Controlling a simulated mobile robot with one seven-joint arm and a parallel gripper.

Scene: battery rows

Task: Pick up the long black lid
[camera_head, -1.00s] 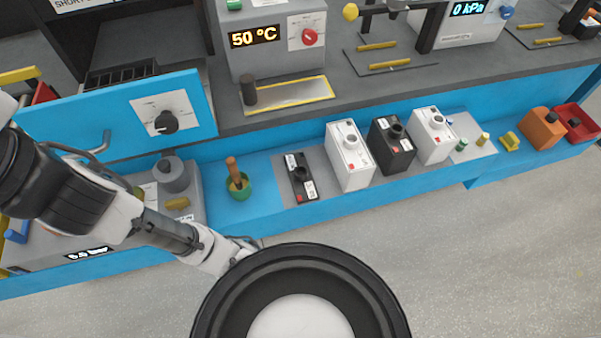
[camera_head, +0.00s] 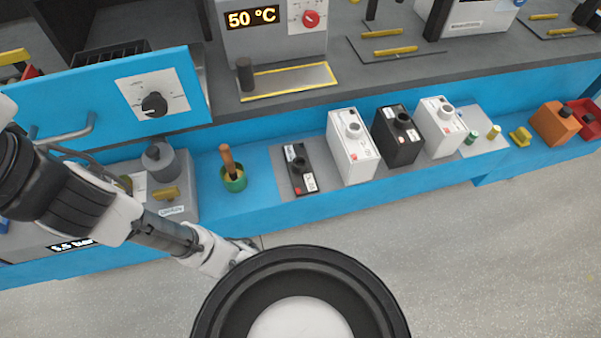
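The long black lid (camera_head: 292,158) lies flat on a grey mat (camera_head: 281,160) on the blue lower ledge. It is a low dark slab with a round black knob, a white label and a small red mark. A white battery box (camera_head: 353,158) stands just to its right. My gripper (camera_head: 246,248) is at the end of my arm, below and left of the lid in the picture, apart from it. The gripper's tip is small and close to the dark rim of my body, so its fingers are not clear.
A green pot with a wooden-handled tool (camera_head: 233,180) stands left of the lid. A black battery box (camera_head: 401,143) and another white one (camera_head: 440,133) stand farther right. The blue oven door (camera_head: 90,105) juts out above my arm. The floor (camera_head: 480,260) in front is clear.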

